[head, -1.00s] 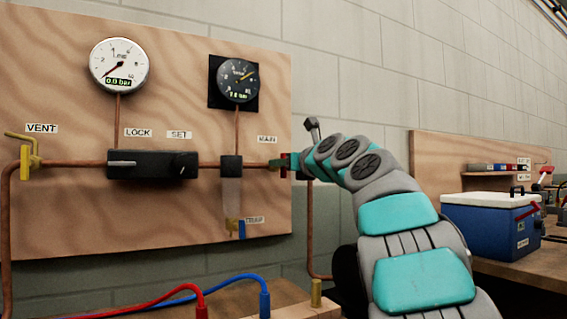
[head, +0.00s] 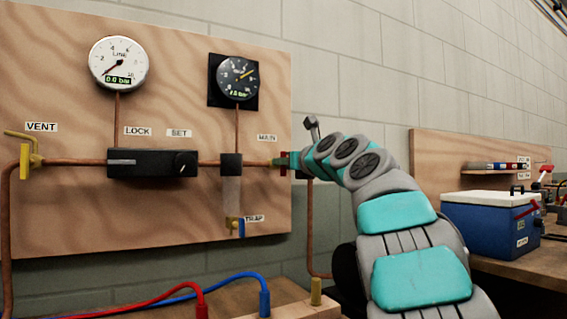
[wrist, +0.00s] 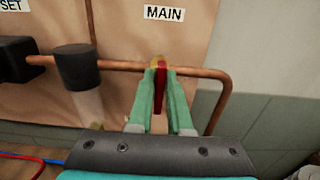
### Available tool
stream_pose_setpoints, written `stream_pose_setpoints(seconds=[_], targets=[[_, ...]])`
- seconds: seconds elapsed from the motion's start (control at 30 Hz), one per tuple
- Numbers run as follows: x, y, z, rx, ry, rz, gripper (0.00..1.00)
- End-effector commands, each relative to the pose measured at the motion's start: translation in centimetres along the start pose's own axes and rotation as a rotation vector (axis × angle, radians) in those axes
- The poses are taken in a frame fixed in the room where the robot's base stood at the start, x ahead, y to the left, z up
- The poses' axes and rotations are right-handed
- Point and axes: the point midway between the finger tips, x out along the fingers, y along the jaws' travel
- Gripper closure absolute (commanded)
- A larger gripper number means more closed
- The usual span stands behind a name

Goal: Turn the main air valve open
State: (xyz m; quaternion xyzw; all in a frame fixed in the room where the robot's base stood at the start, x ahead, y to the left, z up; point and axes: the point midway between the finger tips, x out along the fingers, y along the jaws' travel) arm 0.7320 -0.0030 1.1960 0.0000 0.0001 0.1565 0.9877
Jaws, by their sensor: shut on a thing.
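The main air valve sits on the copper pipe below the MAIN label (wrist: 164,13). Its red handle (wrist: 161,88) stands between my gripper's green fingers in the wrist view, crossing the line of the pipe in the picture. The brass valve body (wrist: 155,61) shows just beyond the fingertips. My gripper (wrist: 160,80) is shut on the red handle. In the head view my gripper (head: 287,161) is at the right edge of the wooden panel, and the fingers hide most of the valve.
The wooden panel (head: 60,80) carries a white gauge (head: 119,63) reading 0.0 bar, a black gauge (head: 238,78), a black regulator block (head: 150,163) and a yellow vent valve (head: 28,160). Red (head: 198,298) and blue (head: 264,298) hoses lie below. A blue cooler (head: 490,228) stands at right.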

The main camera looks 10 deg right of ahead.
Motion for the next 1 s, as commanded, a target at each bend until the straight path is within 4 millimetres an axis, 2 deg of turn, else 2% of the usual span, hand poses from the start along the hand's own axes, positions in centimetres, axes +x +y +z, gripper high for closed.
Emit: stream_pose_setpoints(seconds=[0.47, 1.0], targets=[[0.07, 0.23, -0.03, -0.092, 0.0, 0.004, 1.0], [0.09, 0.53, -0.17, -0.564, 0.0, 0.003, 1.0]])
